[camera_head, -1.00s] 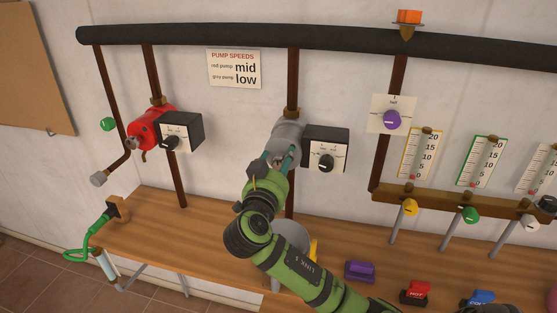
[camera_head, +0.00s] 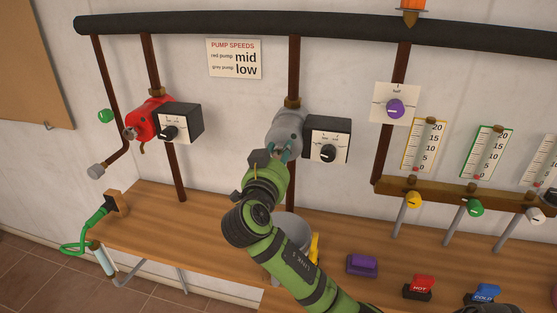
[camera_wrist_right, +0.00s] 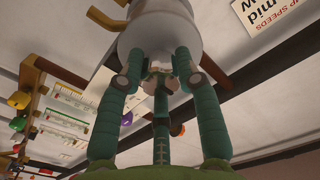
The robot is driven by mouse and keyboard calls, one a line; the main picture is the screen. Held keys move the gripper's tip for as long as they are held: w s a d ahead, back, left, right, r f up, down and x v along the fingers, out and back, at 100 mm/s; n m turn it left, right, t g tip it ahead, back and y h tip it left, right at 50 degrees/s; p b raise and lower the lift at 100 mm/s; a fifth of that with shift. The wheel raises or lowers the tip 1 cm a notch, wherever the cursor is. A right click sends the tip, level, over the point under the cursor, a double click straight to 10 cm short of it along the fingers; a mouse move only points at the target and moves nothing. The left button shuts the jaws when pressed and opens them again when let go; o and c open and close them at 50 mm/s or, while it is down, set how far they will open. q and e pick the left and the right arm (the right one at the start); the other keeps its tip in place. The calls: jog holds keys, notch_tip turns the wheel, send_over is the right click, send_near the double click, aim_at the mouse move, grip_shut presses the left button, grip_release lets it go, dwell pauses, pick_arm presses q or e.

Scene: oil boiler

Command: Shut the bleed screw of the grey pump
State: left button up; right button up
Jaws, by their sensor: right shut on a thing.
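The grey pump (camera_head: 286,130) hangs on its dark red pipe on the wall, and its round grey body fills the top of the right wrist view (camera_wrist_right: 160,25). My right gripper (camera_head: 278,155) reaches up to the pump's front end from below. My left gripper is in neither view.
A dial box (camera_head: 327,139) sits close right of the grey pump. The red pump (camera_head: 146,121) with its own dial box (camera_head: 180,122) is farther left. Below, the wooden bench (camera_head: 190,235) carries a grey bowl (camera_head: 292,228) beside my right arm and a purple block (camera_head: 362,264).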

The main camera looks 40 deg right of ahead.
jog(key=o, duration=1.2)
jog(key=shift+d+r, duration=0.1)
jog(key=shift+r, duration=0.3)
jog(key=shift+c, duration=0.2)
jog(key=shift+f, duration=0.1)
jog(key=shift+f, duration=0.1)
jog(key=shift+s+a, duration=0.2)
jog(key=shift+a, duration=0.05)
jog(key=v, duration=1.1)
jog(key=shift+s, duration=0.25)
jog(key=shift+a, duration=0.1)
